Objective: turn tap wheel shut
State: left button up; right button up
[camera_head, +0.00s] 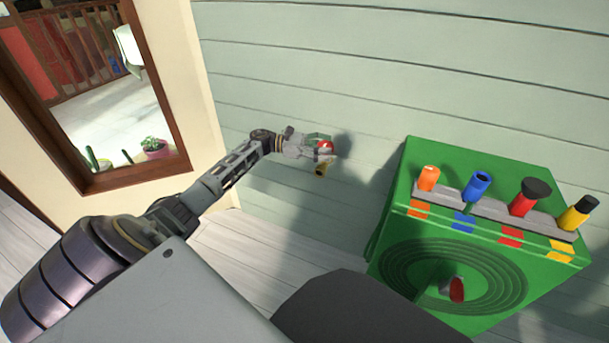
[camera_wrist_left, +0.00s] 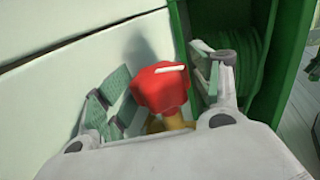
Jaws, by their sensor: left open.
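The red tap wheel (camera_head: 326,147) is on the pale green plank wall, with its brass spout (camera_head: 321,169) pointing down below it. In the left wrist view the red wheel (camera_wrist_left: 160,90) has a white bar mark on its face, and a bit of brass body (camera_wrist_left: 172,123) shows below it. My left gripper (camera_head: 318,143) is at the wheel. Its fingers are open, one on each side of the wheel, with a visible gap on the right side. Contact on the left side is hard to tell. My right gripper is out of view.
A green hose box (camera_head: 390,215) stands right of the tap, with orange, blue, red and yellow nozzles on a grey rack (camera_head: 490,208). A coiled hose (camera_head: 450,268) is on its front. A brown-framed window (camera_head: 180,100) is at the left. Wall between tap and box is clear.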

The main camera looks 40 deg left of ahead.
pick_arm(q)
jog(key=shift+n+t+y+p, duration=0.4)
jog(key=shift+n+t+y, duration=0.65)
jog(key=shift+t, duration=0.35)
jog(key=shift+n+t+y+p, duration=0.25)
jog(key=shift+n+t+p, duration=0.05)
jog(key=shift+n+t, duration=0.1)
jog(key=shift+n+t+y+p, duration=0.25)
jog(key=shift+t+y+p, duration=0.05)
jog(key=shift+y, duration=0.1)
jog(key=shift+d+n+t+y+p, duration=0.1)
jog(key=shift+n+t+y+p, duration=0.8)
jog(key=shift+y+p, duration=0.45)
jog(key=shift+n+t+y+p, duration=0.7)
jog(key=shift+n+y+p, duration=0.5)
jog(key=shift+p, duration=0.25)
jog(key=shift+s+n+t+y+p, duration=0.1)
jog(key=shift+n+t+y+p, duration=0.4)
jog(key=shift+n+y+p, duration=0.95)
jog(key=shift+y, duration=1.2)
jog(key=shift+n+y, duration=0.5)
jog(key=shift+n, duration=0.05)
jog(key=shift+d+f+n+y, duration=0.1)
jog(key=shift+n+y, duration=1)
jog(key=shift+y, duration=0.8)
jog(key=shift+n+y+b, duration=0.45)
jog(key=shift+n+y, duration=0.15)
jog(key=shift+y, duration=0.3)
